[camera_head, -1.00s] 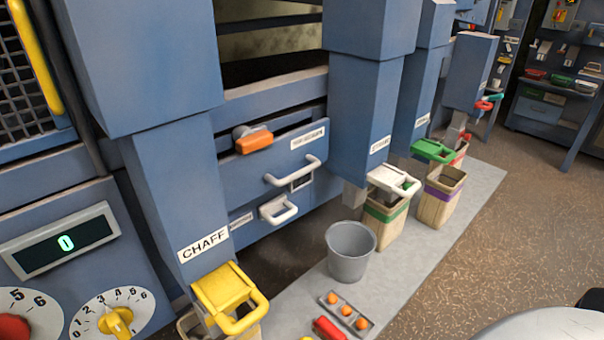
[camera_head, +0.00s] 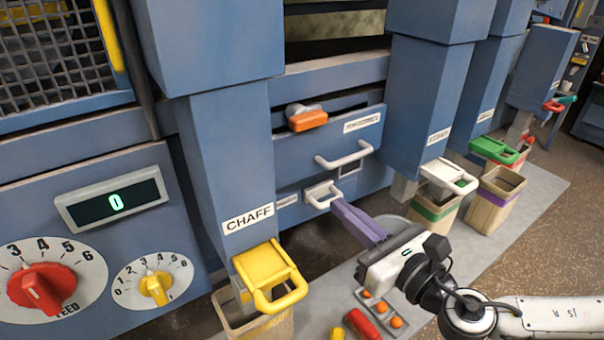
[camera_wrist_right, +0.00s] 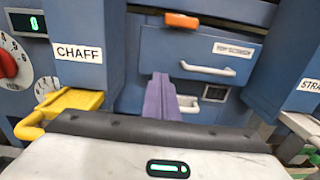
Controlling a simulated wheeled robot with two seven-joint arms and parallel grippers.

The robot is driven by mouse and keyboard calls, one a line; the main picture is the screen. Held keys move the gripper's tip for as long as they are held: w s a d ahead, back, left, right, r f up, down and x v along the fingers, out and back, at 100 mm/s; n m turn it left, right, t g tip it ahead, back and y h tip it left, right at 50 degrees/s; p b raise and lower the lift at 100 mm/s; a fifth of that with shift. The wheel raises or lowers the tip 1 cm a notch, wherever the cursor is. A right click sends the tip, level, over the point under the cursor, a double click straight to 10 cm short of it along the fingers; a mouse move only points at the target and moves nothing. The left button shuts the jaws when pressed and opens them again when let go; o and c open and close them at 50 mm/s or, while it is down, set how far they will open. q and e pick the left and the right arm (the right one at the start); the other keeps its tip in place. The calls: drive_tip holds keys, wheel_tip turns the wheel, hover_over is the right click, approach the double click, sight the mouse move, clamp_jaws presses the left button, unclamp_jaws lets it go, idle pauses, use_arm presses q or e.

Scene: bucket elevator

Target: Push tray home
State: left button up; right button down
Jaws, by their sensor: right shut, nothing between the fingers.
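The upper tray (camera_head: 302,150) is a blue drawer front with a long white handle (camera_head: 344,155) and a label that seems to read "TOP SCREEN". It also shows in the right wrist view (camera_wrist_right: 190,52). Below it is a smaller white handle (camera_head: 322,193) on a lower blue front. My right gripper (camera_head: 338,205) has purple fingers, shut and empty. Its tips are at or just in front of the lower white handle; I cannot tell whether they touch. The fingers also show in the right wrist view (camera_wrist_right: 161,92), hiding part of that lower handle. My left gripper is not in view.
An orange handle (camera_head: 308,121) sits above the tray front. A yellow lever (camera_head: 268,277) on the CHAFF chute (camera_head: 232,170) is at the left, a white lever (camera_head: 448,174) at the right. A small tray (camera_head: 368,302) with orange balls and a red object (camera_head: 361,324) lie below my arm.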

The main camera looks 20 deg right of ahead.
sight(293, 164)
drive_tip(key=w, duration=0.4)
drive_tip(key=w+a+p, duration=0.1)
drive_tip(key=w, duration=0.4)
drive_tip(key=w+a+p, duration=0.1)
drive_tip(key=w, duration=0.3)
drive_tip(key=shift+w+r, duration=0.1)
drive_tip(key=shift+w, duration=0.25)
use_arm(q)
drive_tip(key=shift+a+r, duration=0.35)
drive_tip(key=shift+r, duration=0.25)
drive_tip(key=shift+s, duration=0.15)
